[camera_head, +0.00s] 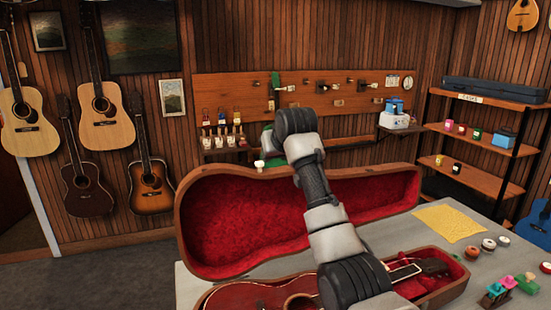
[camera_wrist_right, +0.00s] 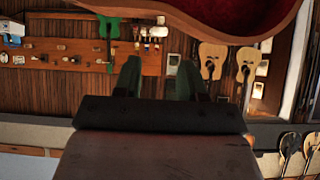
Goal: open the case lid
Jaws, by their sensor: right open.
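The instrument case stands open on the table. Its lid (camera_head: 225,215) is raised steeply at the back, with its red plush lining facing me. The case base (camera_head: 449,288) holds a dark red ukulele (camera_head: 245,297), partly covered by my right arm. My right arm reaches across the lid to its upper edge. My right gripper (camera_wrist_right: 156,72) is open, its two green fingers apart with nothing between them. In the right wrist view the lid (camera_wrist_right: 225,18) shows at the top, beyond the fingertips; I cannot tell whether they touch. My left gripper is not in view.
On the grey table (camera_head: 400,232), right of the case, are a yellow cloth (camera_head: 448,222), several small round tins and colored clips (camera_head: 497,290). Behind are a wall tool board (camera_head: 230,95), hanging guitars (camera_head: 103,115) and a shelf rack (camera_head: 470,175). Floor shows at left.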

